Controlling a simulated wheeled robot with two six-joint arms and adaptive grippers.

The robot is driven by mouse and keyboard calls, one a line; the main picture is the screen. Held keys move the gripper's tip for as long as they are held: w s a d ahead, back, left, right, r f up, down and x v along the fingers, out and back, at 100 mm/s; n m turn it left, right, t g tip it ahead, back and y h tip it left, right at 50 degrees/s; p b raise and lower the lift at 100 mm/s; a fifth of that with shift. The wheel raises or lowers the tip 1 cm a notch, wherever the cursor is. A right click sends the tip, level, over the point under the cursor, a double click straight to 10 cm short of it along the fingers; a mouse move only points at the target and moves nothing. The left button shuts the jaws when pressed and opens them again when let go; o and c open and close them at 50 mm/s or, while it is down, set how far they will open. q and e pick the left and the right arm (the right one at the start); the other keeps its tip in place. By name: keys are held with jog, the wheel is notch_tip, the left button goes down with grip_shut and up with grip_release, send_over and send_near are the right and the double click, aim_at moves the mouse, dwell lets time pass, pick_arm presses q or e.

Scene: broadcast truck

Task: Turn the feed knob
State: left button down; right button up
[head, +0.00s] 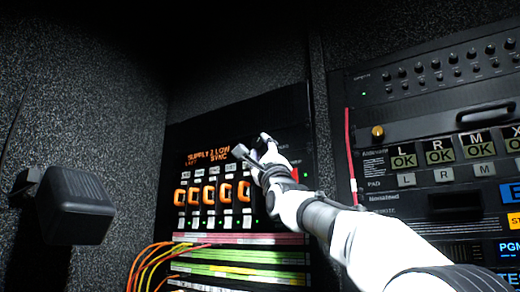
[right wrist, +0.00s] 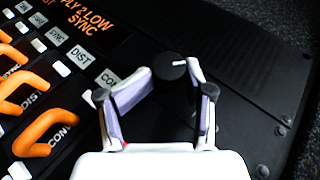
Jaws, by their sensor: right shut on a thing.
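The feed knob (right wrist: 173,72) is a round black knob with a short white pointer line, on the dark rack panel to the right of the orange lettering. In the right wrist view its line points roughly right. My right gripper (right wrist: 172,88) is shut on it, with one pale finger on each side. In the head view my right gripper (head: 255,150) reaches the panel's upper right and its fingers largely hide the knob. The orange display (head: 208,155) reads "SUPPLY 2 LOW" and "SYNC", partly blurred. My left gripper is not in view.
Several orange handles (head: 211,194) sit in a row left of and below the knob. Coloured cables (head: 150,262) hang at lower left. A black box (head: 75,205) juts from the left wall. Another rack (head: 440,120) with "OK" displays stands at right.

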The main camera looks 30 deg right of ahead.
jog(key=shift+s+r+n+y, duration=0.35)
jog(key=shift+r+n+y, duration=0.05)
jog(key=shift+r+y, duration=0.1)
jog(key=shift+r, duration=0.1)
dwell(0.7)
jog(key=o, duration=0.8)
jog(key=shift+s+a, duration=0.2)
jog(key=shift+a, duration=0.05)
jog(key=shift+w+d+f, duration=0.1)
jog(key=shift+w+f, duration=0.05)
jog(key=shift+f, duration=0.15)
